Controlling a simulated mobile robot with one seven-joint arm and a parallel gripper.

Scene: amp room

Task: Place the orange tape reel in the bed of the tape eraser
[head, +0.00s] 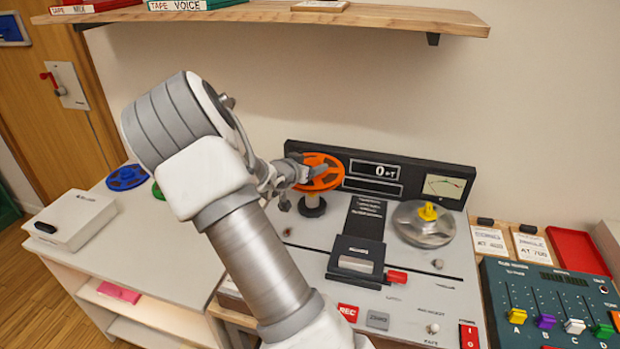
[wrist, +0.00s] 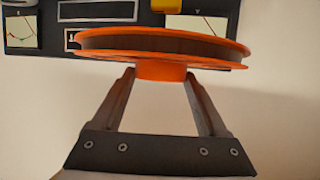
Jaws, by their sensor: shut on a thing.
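The orange tape reel (head: 322,181) is at the left side of the tape deck, over a post with a dark base (head: 312,206). I cannot tell whether it touches the post. My gripper (head: 298,173) is shut on the reel. In the wrist view the fingers (wrist: 161,78) close on the small orange hub under the reel (wrist: 160,45), which looks nearly level. A white box (head: 72,220) with a black front tab and small unreadable lettering stands on the white table at the left; it may be the tape eraser. No open bed is visible on it.
Blue (head: 126,177) and green (head: 157,190) reels lie at the back of the white table (head: 150,250), whose middle is clear. The deck's right metal reel (head: 423,224) has a yellow hub. A mixer (head: 550,300) stands at the right. A wooden shelf (head: 370,16) hangs above.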

